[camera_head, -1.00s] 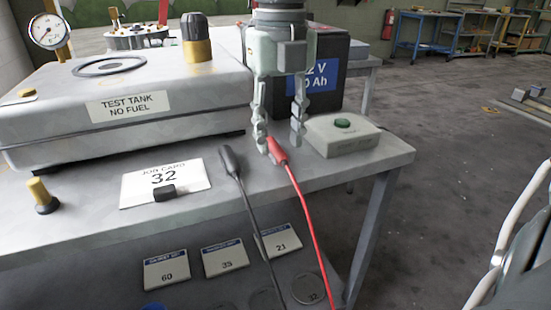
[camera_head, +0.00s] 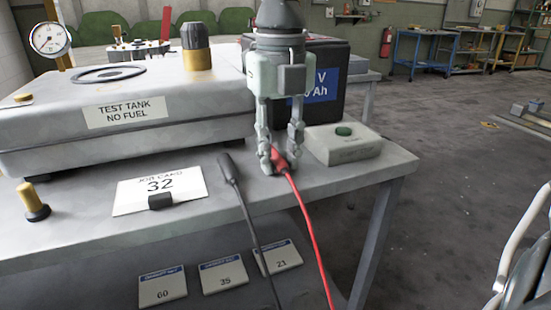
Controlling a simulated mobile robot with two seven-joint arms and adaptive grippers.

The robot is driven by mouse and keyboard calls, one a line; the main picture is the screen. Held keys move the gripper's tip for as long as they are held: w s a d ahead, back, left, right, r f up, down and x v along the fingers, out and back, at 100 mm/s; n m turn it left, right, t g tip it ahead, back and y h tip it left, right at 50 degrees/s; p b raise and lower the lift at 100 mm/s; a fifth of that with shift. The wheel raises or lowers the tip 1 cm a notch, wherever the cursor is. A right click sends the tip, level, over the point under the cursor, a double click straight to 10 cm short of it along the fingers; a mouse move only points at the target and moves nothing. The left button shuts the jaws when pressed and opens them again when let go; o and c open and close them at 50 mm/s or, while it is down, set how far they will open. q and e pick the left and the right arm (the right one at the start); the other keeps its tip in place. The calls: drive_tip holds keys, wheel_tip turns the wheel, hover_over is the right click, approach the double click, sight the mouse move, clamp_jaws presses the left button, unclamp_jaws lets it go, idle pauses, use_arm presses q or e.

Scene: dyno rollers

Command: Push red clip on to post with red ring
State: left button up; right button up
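The red clip (camera_head: 279,159) lies on the grey bench top, its red cable (camera_head: 311,236) running down over the front edge. My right gripper (camera_head: 280,158) points down from above, with its fingertips drawn in on either side of the clip, and looks shut on it. The fingertips hide part of the clip. The battery (camera_head: 332,62), dark with a blue label, stands behind my gripper and is partly covered by it. I cannot make out a post with a red ring. My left gripper is not in view.
A black clip (camera_head: 227,168) with a black cable lies left of the red one. A pale box with a green button (camera_head: 343,131) stands close on the right. The test tank (camera_head: 130,112) and job card (camera_head: 160,190) are on the left.

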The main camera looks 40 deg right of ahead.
sight(279, 158)
clamp_jaws()
drive_tip(key=shift+r, duration=0.1)
drive_tip(key=shift+r+p, duration=2.05)
drive_tip(key=shift+r, duration=1.35)
